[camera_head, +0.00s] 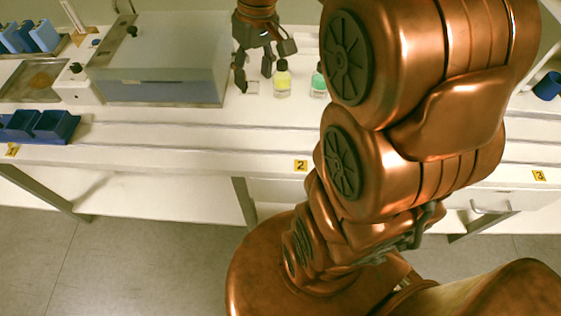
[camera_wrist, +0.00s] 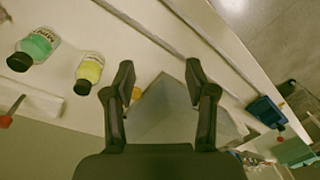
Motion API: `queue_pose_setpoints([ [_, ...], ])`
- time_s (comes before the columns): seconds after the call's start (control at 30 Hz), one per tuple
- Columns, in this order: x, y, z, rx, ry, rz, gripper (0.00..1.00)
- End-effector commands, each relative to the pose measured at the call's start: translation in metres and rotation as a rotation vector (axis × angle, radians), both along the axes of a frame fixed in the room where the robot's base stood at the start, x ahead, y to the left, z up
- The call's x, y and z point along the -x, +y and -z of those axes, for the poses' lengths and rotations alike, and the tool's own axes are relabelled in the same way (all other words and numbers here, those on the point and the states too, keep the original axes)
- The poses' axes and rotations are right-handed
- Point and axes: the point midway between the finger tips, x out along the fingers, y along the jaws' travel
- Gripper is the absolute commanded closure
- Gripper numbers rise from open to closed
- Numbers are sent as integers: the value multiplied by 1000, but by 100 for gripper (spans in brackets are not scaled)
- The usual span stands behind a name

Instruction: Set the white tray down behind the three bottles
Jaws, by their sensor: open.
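My gripper (camera_head: 254,82) is open, fingers pointing down, over the bench just left of the yellow bottle (camera_head: 282,80). The green bottle (camera_head: 318,84) stands to its right, partly hidden by my arm. Both have black caps and show at left in the wrist view, yellow (camera_wrist: 89,70) and green (camera_wrist: 36,47). A small orange patch (camera_wrist: 136,94) shows beside the left finger; it may be the third bottle, mostly hidden. A flat white piece (camera_wrist: 42,102), probably the white tray, lies behind the bottles in the wrist view, apart from my fingers.
A large grey box-like device (camera_head: 155,60) stands left of my gripper. Blue bins (camera_head: 40,125) sit at the bench's left front. A red-tipped item (camera_wrist: 6,121) is near the white piece. The bench strip in front of the bottles is clear.

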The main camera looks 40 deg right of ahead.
Motion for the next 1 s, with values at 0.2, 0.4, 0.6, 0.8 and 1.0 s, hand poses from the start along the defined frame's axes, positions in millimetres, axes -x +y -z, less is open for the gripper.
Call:
queue_pose_setpoints([
  [0.2,76,48,19,36,77,-5,44],
  [0.4,142,71,40,82,131,-3,44],
  [0.6,186,79,57,115,166,0,44],
  [0.8,196,80,61,125,173,4,44],
  [1.0,196,80,61,125,173,5,44],
])
